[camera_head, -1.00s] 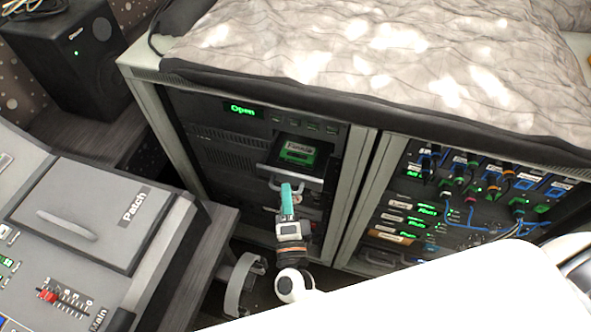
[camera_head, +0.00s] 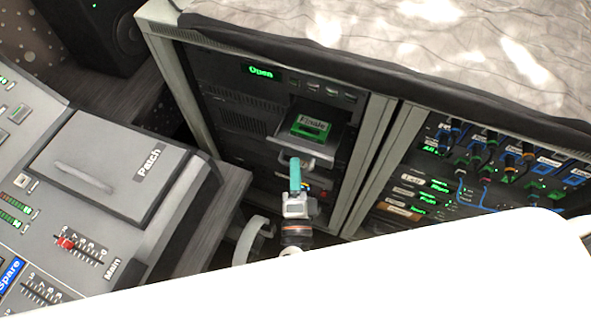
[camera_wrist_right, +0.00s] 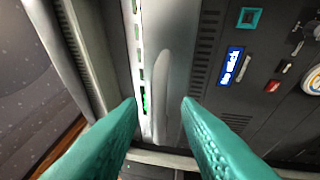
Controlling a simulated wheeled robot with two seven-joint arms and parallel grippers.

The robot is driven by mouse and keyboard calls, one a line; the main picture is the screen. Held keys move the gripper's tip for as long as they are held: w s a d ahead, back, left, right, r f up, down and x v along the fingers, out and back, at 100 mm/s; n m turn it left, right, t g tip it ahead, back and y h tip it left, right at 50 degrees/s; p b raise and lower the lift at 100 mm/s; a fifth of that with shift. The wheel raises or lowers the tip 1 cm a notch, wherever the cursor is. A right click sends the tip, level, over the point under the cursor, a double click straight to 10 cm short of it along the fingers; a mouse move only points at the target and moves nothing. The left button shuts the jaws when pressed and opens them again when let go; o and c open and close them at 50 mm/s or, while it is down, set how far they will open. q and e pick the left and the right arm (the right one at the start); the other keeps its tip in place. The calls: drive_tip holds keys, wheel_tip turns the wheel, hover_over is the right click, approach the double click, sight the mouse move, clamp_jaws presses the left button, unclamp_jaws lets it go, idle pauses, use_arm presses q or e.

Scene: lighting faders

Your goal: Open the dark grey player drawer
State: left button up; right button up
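The dark grey player drawer (camera_head: 284,127) stands pulled out of the rack in the head view. A green cartridge labelled Finale (camera_head: 311,126) lies in it. The drawer's pale handle (camera_head: 318,162) is at its front edge. My right gripper (camera_head: 295,162), with teal fingers, is just in front of the drawer by the handle. In the right wrist view its fingers (camera_wrist_right: 158,104) are spread apart, with a pale grey bar, apparently the handle (camera_wrist_right: 161,85), showing between and beyond them. Contact cannot be told. My left gripper is not in view.
A green display (camera_head: 261,72) above the drawer reads Open. A second rack bay with cables (camera_head: 480,165) stands to the right. The lighting console with a Patch lid (camera_head: 100,170) is at the left. A crumpled cover lies on top of the rack.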

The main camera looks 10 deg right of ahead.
drive_tip(key=b+v, duration=0.2)
drive_tip(key=v, duration=0.9)
drive_tip(key=shift+s, duration=0.35)
drive_tip(key=shift+a+f, duration=0.1)
drive_tip(key=shift+f, duration=0.05)
